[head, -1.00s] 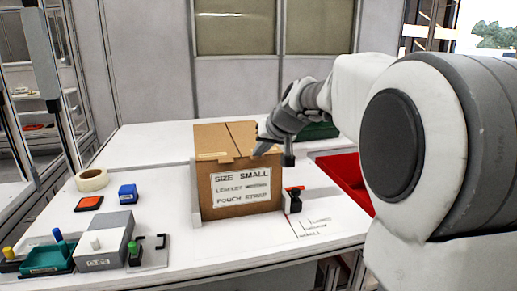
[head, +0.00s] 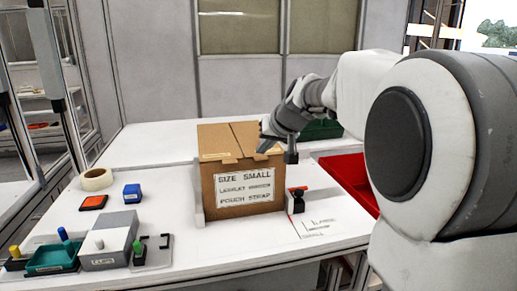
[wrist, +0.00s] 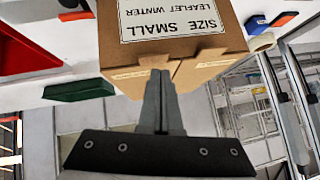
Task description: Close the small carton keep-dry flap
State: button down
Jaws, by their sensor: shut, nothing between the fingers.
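The small carton (head: 242,208), a brown box labelled "SIZE SMALL", stands upright on the white table. Its two top panels (head: 215,138) lie about flat, with a seam between them and small pale strips near the front edge. I cannot tell which panel is the keep-dry flap. My gripper (head: 262,150) is at the carton's top front edge, right of centre, with its fingers shut and empty. In the wrist view, the fingertips (wrist: 160,75) overlap the carton's (wrist: 235,35) top edge near the seam. Whether they touch it is unclear, and they hide part of the seam.
A red tray (head: 345,175) and a dark green bin (head: 320,130) are at the right. A small red and black item (head: 297,201) stands beside the carton. A tape roll (head: 96,179), blue block (head: 132,191), orange pad (head: 93,202) and grey switch box (head: 110,240) are at the left.

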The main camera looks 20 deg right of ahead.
jog(key=s+r+p, duration=0.5)
jog(key=s+r, duration=0.2)
jog(key=r, duration=0.4)
jog(key=s+a+f+g+h, duration=0.1)
jog(key=s+f, duration=0.4)
jog(key=s, duration=0.4)
jog(key=s+a+f+n+g, duration=0.1)
jog(key=s+a+f, duration=0.1)
jog(key=s+f, duration=0.45)
jog(key=s+a+f+g+h, duration=0.1)
jog(key=s+f+g, duration=0.15)
jog(key=s, duration=0.75)
notch_tip(320, 180, up, 16)
jog(key=s+a+p, duration=0.1)
jog(key=p, duration=1.6)
jog(key=shift+s+a+r+n+t, duration=0.2)
jog(key=shift+a+n+t, duration=0.1)
jog(key=shift+t, duration=0.15)
